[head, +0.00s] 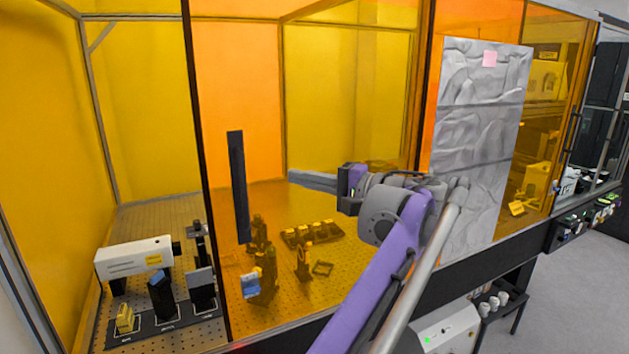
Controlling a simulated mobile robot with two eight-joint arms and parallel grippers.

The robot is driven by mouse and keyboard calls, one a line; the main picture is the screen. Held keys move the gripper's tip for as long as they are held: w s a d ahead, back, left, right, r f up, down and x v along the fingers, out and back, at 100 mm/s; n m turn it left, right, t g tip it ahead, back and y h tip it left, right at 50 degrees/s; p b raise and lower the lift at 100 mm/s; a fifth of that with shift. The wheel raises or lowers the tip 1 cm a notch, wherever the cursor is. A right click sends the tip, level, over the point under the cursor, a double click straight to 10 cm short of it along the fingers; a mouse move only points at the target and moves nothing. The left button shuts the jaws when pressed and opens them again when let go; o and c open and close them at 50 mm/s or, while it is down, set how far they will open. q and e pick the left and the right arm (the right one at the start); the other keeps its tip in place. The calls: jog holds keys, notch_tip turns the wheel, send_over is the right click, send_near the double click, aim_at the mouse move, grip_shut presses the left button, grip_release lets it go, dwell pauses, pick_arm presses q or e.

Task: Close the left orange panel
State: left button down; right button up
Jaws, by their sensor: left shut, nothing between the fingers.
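The left orange panel (262,140) is a tall see-through sheet on the front of the enclosure, with a dark left edge frame (205,170). A long black vertical handle (237,187) is on it near that edge. To the left of the edge frame the front is open, and the breadboard shows there untinted. My left gripper (300,179) is in front of the panel, to the right of the handle and apart from it. Its grey fingers point left and are shut and empty. I cannot tell if they touch the panel. My right gripper is not in view.
In the open left part stand a white instrument (135,257) and black-mounted optics (160,295). More optics (312,233) show behind the panel. A crinkled silver sheet (482,150) hangs to the right. A shelf with white cups (492,303) is at lower right.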

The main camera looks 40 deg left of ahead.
aim_at(261, 176)
pick_arm(q)
jog(key=s+a, duration=0.1)
jog(key=a, duration=0.1)
jog(key=s+a, duration=0.1)
jog(key=a, duration=0.1)
jog(key=s+a, duration=0.2)
jog(key=shift+s+a, duration=0.1)
jog(key=shift+a, duration=0.2)
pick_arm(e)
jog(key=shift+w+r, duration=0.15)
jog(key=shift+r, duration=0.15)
pick_arm(q)
jog(key=shift+s, duration=0.1)
